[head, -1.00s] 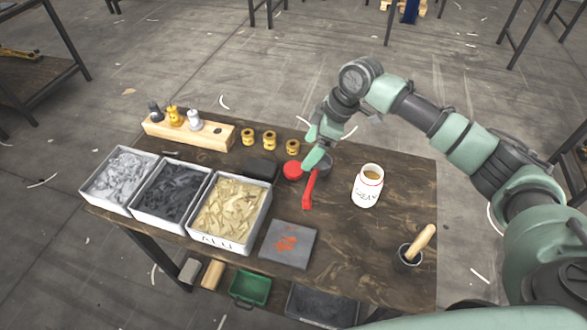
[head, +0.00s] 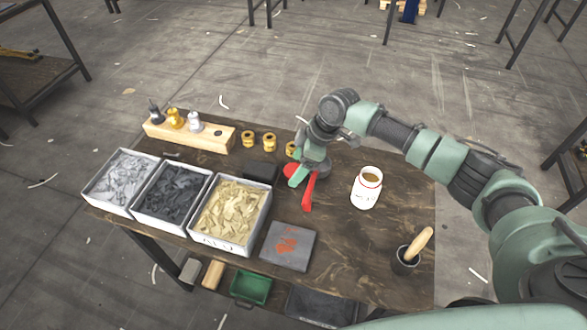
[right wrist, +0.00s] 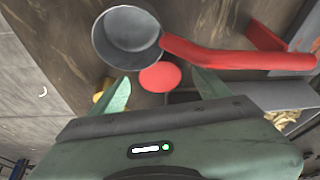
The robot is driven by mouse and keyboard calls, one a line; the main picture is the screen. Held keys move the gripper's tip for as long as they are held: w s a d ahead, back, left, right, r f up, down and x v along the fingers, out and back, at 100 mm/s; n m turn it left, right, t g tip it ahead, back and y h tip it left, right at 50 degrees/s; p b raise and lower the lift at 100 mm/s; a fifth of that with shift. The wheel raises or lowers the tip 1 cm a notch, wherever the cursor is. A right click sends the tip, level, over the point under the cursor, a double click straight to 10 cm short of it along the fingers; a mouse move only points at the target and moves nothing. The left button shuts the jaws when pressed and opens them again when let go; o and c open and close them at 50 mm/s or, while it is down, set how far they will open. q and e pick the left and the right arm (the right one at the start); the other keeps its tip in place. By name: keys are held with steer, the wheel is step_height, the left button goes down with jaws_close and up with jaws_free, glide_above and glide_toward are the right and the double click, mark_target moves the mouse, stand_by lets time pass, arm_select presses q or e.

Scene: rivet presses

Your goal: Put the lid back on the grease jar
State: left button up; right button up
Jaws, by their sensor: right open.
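The grease jar (head: 367,188), cream with red trim and lettering, stands upright and uncovered on the table, right of my right gripper. A round red lid (head: 290,169) is partly hidden by the gripper in the head view. In the right wrist view the lid (right wrist: 160,77) shows between the tips of the two green fingers. My right gripper (head: 307,176) points down over it, open and apparently empty; contact with the lid cannot be told. My left gripper is not in view.
A grey pan (right wrist: 132,33) with a red handle (head: 310,190) sits close beside the lid. Brass bushings (head: 269,140), a dark block (head: 260,170) and bins of rivets (head: 228,240) stand to the left. A cup with a wooden-handled tool (head: 408,257) stands front right.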

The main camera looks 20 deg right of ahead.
steer(key=shift+a+f, duration=0.1)
steer(key=shift+f, duration=0.2)
steer(key=c, duration=1.4)
steer(key=shift+r, duration=0.1)
step_height(320, 180, up, 20)
steer(key=shift+b, duration=0.85)
